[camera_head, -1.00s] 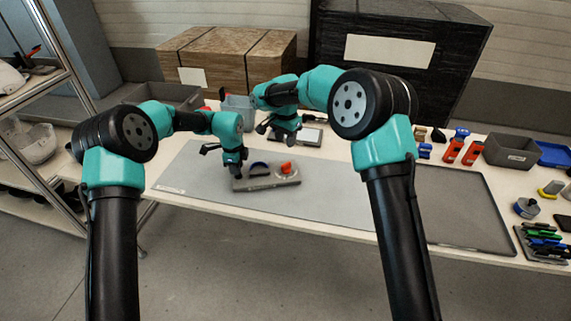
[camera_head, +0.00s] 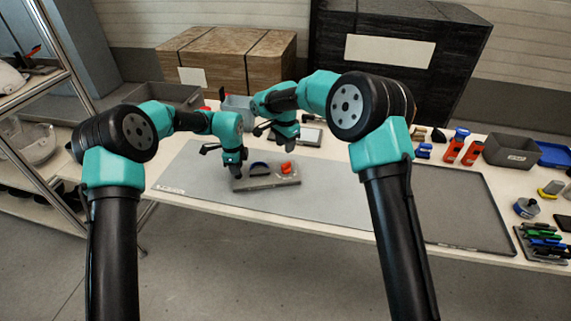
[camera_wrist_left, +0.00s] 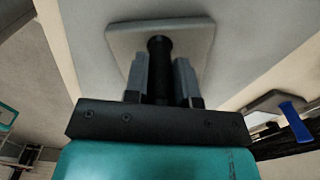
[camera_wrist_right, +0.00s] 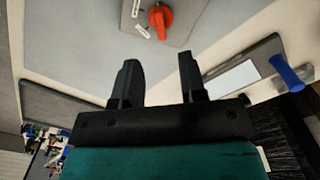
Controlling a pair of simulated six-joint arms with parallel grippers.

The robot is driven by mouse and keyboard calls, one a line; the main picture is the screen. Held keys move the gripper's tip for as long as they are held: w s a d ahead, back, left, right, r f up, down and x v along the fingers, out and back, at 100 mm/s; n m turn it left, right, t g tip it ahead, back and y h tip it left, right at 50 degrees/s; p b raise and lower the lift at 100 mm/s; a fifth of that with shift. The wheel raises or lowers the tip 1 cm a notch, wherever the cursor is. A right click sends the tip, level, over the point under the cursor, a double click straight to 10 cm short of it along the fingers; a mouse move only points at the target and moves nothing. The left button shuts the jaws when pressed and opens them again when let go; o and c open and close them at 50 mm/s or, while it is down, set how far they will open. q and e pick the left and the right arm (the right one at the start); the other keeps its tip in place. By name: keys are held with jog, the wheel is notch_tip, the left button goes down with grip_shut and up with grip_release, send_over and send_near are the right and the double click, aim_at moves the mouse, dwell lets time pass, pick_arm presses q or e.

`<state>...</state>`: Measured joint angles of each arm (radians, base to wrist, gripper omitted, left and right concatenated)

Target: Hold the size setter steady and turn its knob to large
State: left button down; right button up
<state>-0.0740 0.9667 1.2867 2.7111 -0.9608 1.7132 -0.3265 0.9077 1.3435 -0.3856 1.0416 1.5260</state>
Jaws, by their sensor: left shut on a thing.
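The size setter (camera_head: 262,184) is a grey plate on the grey mat, with a dark blue arc and an orange knob (camera_head: 287,168) at its right end. My left gripper (camera_head: 237,173) is at its left end, shut on a black post (camera_wrist_left: 158,68) that stands up from the plate. My right gripper (camera_head: 282,142) is behind the setter and above the mat, apart from the knob. In the right wrist view its fingers (camera_wrist_right: 155,82) are open and empty, with the orange knob (camera_wrist_right: 160,20) beyond them and small white labels beside it.
A flat device with a pale panel (camera_head: 309,137) lies behind the setter, near my right gripper. The mat (camera_head: 335,200) is clear right of the setter. Tools, a grey bin (camera_head: 510,150) and a blue tray are far right.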

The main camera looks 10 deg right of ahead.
aim_at(286, 164)
notch_tip(286, 164, down, 10)
jog(key=shift+r, duration=0.2)
jog(key=shift+c, duration=0.4)
grip_shut()
